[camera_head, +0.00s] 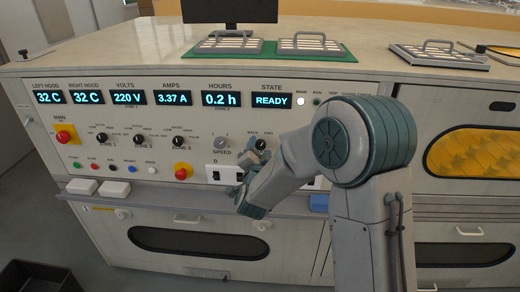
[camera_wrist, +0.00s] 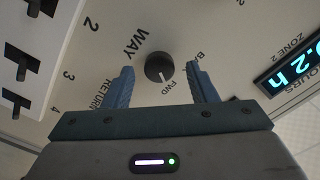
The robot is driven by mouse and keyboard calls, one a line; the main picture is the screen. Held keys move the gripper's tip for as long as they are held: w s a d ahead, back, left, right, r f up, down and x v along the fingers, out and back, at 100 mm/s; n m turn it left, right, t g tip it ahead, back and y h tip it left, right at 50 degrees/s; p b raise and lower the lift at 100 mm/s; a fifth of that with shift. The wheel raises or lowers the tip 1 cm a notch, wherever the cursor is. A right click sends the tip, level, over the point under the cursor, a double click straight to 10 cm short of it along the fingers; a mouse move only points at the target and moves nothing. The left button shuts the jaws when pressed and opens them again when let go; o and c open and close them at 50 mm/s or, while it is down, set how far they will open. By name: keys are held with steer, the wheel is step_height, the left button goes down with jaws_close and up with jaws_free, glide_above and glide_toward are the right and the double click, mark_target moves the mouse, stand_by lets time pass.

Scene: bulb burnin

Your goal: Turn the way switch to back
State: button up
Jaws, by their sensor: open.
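The way switch (camera_wrist: 159,67) is a round dark knob on the pale panel, with WAY printed beside it. A light mark on its face points toward the FWD label, and the BACK label is partly hidden by a finger. The knob also shows in the head view (camera_head: 260,143), under BACK and FWD. My gripper (camera_wrist: 160,70) is open, its two blue-grey fingers on either side of the knob in the wrist view. I cannot tell whether the tips reach around it in depth. In the head view, my gripper (camera_head: 239,184) is low in front of the panel, partly hidden by my arm.
Black toggle switches (camera_wrist: 20,72) stand out at the left of the wrist view. The speed knob (camera_head: 221,144) is left of the way switch. A red button (camera_head: 182,171) sits lower left. A narrow ledge (camera_head: 160,198) runs below the panel.

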steer(key=shift+w, duration=0.1)
steer(key=c, duration=1)
steer(key=shift+b, duration=0.3)
steer(key=shift+f+n+b, duration=0.1)
steer(key=shift+n+b, duration=0.7)
steer(key=shift+n, duration=0.3)
steer(key=n+b, duration=0.1)
steer(key=n, duration=0.2)
steer(key=shift+a+b, duration=0.1)
steer(key=shift+b, duration=0.3)
steer(key=n, duration=0.6)
steer(key=shift+b, duration=0.3)
steer(key=shift+n, duration=0.5)
